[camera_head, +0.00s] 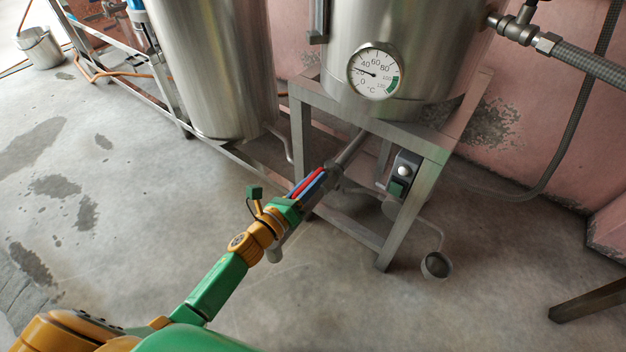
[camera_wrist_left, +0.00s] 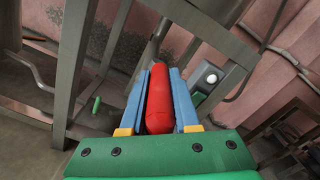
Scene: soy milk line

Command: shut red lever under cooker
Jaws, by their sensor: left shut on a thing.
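The cooker (camera_head: 420,45) is a steel vessel with a round dial gauge, standing on a grey metal frame (camera_head: 432,190). A steel pipe (camera_head: 350,148) slants down from under it. My left gripper (camera_head: 310,183) reaches in by the front left leg of the frame, near this pipe. Its blue fingers are shut on the red lever (camera_head: 304,187). In the left wrist view the red lever (camera_wrist_left: 159,98) lies lengthwise between the two fingers of my left gripper (camera_wrist_left: 160,85). The lever's far end and pivot are hard to make out. My right gripper is not in view.
A switch box (camera_head: 403,173) with a white and a green button is on the frame's right leg. A small cup on a bent rod (camera_head: 436,264) stands out low in front. Another steel tank (camera_head: 215,65) stands left. The floor in front is mostly clear.

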